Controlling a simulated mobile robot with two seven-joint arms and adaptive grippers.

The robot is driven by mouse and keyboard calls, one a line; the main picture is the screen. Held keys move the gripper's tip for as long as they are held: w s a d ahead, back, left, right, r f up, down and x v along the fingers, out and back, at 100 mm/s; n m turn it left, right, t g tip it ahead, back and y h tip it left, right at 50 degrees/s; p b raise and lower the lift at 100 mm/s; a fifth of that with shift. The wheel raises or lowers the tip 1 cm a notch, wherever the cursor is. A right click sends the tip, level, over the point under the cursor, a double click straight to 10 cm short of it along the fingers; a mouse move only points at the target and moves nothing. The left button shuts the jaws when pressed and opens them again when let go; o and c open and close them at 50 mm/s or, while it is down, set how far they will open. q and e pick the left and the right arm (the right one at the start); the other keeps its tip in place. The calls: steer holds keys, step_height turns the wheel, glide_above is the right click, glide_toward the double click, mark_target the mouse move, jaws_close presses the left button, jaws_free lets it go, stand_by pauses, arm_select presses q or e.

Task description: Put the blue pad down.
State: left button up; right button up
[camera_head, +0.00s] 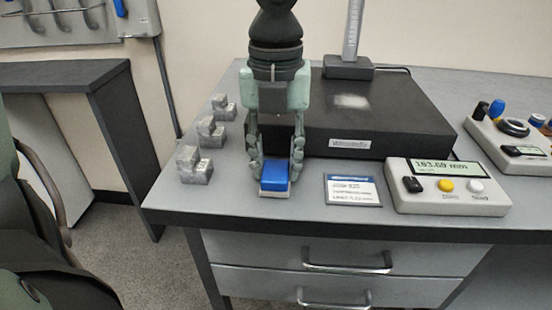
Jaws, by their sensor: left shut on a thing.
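The blue pad (274,178) is a small blue block with a pale lower rim, near the front edge of the grey bench top (230,208). My left gripper (275,170) points down from above and is shut on the pad, with one finger at each side of it. The pad looks level and very low over the bench; I cannot tell whether it touches the surface. My right gripper is not in view.
Several metal stepped blocks (196,166) stand left of the pad. A black slab (390,125) lies behind it. A label card (352,191) and a display box (447,188) are to the right. Bare bench lies just left of the pad.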

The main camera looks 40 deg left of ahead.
mark_target(275, 167)
arm_select(q)
steer(key=shift+f, duration=0.15)
steer(key=o, duration=1)
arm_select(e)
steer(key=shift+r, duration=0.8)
arm_select(q)
steer(key=shift+r, duration=0.25)
step_height(275, 167, up, 12)
steer(key=shift+f, duration=0.1)
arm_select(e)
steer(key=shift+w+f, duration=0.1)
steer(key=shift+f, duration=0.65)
arm_select(q)
steer(key=shift+a, duration=0.1)
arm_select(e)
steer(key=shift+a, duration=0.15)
